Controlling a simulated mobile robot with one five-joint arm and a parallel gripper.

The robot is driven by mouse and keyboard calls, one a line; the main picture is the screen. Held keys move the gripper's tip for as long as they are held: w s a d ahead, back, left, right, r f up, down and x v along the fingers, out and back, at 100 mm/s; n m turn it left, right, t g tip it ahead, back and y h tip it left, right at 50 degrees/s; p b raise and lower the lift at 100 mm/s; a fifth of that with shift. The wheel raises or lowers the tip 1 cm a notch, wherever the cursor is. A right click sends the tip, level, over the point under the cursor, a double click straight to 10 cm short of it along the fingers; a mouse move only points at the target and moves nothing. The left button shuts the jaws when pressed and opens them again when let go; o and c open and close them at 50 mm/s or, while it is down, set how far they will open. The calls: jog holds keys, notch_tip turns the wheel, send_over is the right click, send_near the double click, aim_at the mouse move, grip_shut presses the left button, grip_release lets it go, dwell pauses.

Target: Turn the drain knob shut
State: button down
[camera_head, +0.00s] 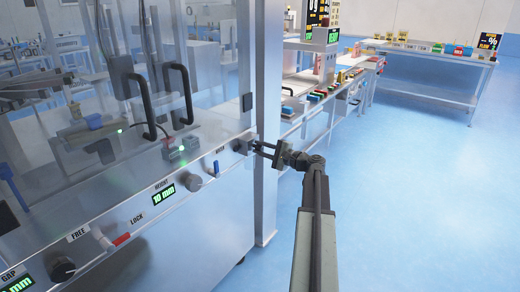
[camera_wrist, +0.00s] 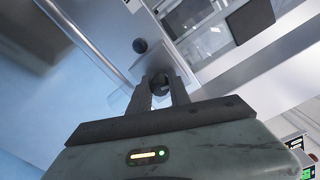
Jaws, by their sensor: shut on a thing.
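The drain knob (camera_head: 241,147) looks like a small dark grey knob at the right end of the machine's front panel, with no readable name beside it. My gripper (camera_head: 256,148) reaches it from the right, its fingers level with the panel. In the wrist view my gripper (camera_wrist: 161,88) has both fingers closed around a dark round knob (camera_wrist: 160,80). The fingers and the low resolution hide most of the knob, so I cannot tell its turn angle.
The front panel carries a grey height knob (camera_head: 194,182), a blue lever (camera_head: 216,169), a red-tipped lock lever (camera_head: 121,239) and a black gap knob (camera_head: 62,268). A steel post (camera_head: 267,120) stands close behind my gripper. The blue floor (camera_head: 430,200) at right is clear.

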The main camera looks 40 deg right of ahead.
jog(key=shift+f+n, duration=0.1)
jog(key=shift+n, duration=1.3)
jog(key=shift+s, duration=0.1)
jog(key=c, duration=1.2)
grip_release()
jog(key=v, duration=0.7)
jog(key=shift+s, duration=0.4)
jog(key=shift+d, duration=0.1)
